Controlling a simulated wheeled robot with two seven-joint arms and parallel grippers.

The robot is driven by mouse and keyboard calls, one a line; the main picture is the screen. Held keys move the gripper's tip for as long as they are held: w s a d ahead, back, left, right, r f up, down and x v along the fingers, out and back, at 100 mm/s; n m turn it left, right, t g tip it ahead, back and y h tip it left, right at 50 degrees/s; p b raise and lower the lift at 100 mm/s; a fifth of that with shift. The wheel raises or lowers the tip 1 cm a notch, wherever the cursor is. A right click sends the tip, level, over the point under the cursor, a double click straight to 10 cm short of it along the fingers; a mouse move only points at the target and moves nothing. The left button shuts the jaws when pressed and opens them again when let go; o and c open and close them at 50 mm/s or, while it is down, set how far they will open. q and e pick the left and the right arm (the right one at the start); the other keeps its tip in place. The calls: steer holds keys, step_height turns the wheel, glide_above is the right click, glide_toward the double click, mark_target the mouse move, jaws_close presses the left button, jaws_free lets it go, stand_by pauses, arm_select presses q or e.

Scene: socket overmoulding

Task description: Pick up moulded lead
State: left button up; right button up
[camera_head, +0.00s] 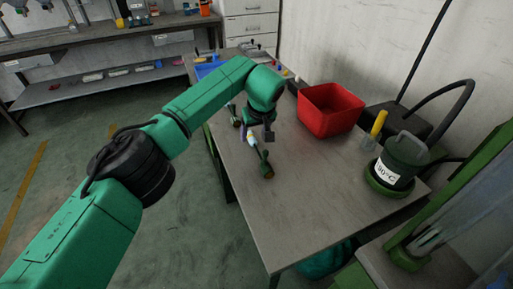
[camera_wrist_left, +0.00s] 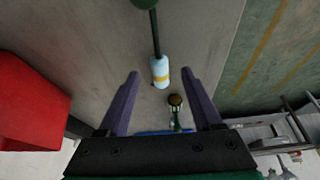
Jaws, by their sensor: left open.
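The moulded lead (camera_head: 264,165) lies on the table, with a dark green stem and a brassy end towards the front. My right gripper is not in view.
A second green piece with a brassy end (camera_wrist_left: 175,101) lies nearby. The table's front (camera_head: 300,225) is clear.

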arm_select(q)
steer(key=x, duration=0.3)
steer(key=shift+w+f, duration=0.15)
jaws_close()
steer(key=shift+r, duration=0.25)
step_height(320, 180, up, 11)
step_height(320, 180, up, 9)
steer(key=p, duration=0.4)
glide_above(253, 139)
steer(key=shift+f, duration=0.15)
steer(key=c, duration=0.7)
jaws_free()
jaws_close()
